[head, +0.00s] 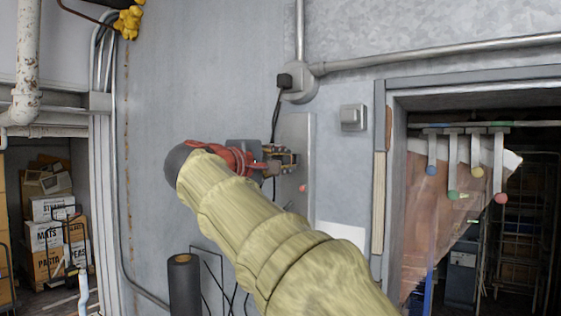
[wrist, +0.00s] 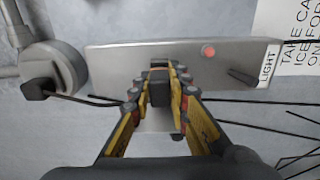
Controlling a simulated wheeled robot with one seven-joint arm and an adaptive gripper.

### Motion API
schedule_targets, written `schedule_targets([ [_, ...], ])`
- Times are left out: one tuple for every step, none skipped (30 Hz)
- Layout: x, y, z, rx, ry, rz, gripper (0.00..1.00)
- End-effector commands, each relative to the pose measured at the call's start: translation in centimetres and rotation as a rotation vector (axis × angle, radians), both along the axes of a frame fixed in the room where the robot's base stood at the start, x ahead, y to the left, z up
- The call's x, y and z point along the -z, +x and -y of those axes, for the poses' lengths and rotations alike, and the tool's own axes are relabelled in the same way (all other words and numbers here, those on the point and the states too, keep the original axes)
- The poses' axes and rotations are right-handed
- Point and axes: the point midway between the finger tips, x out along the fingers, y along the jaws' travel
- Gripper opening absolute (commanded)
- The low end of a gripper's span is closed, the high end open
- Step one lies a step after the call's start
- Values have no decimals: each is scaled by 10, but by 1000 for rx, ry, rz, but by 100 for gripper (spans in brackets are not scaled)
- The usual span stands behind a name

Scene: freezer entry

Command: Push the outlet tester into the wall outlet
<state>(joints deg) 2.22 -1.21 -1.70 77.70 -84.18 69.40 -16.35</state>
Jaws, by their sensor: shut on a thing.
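My gripper (head: 284,160) is at the grey metal panel on the wall, its fingers pointing at the panel. In the wrist view my gripper (wrist: 160,75) is shut on a small dark block, which I take to be the outlet tester (wrist: 159,92). The fingers cover much of it, and its prongs are hidden. The wall outlet cannot be made out; the gripper and tester cover that part of the panel (wrist: 120,62). I cannot tell whether the tester touches the outlet or is in it.
The panel bears a red light (wrist: 208,51) and a switch marked LIGHT (wrist: 243,77). A black plug (head: 284,80) sits at a round conduit box (head: 299,92), its cord hanging close by my gripper. A small grey box (head: 353,117) and a doorway stand to the right.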

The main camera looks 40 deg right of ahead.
Motion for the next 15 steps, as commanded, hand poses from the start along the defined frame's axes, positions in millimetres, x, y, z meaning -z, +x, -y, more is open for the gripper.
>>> schedule_targets([
  [0, 0, 1, 0, 0, 0, 0],
  [0, 0, 2, 0, 0, 0, 0],
  [0, 1, 2, 0, 0, 0, 0],
  [0, 1, 3, 0, 0, 0, 0],
  [0, 1, 3, 0, 0, 0, 0],
  [0, 1, 4, 0, 0, 0, 0],
  [0, 2, 5, 0, 0, 0, 0],
  [0, 2, 5, 0, 0, 0, 0],
  [0, 2, 6, 0, 0, 0, 0],
  [0, 2, 7, 0, 0, 0, 0],
  [0, 3, 7, 0, 0, 0, 0],
  [0, 3, 8, 0, 0, 0, 0],
  [0, 3, 9, 0, 0, 0, 0],
  [0, 3, 9, 0, 0, 0, 0],
  [0, 4, 10, 0, 0, 0, 0],
])
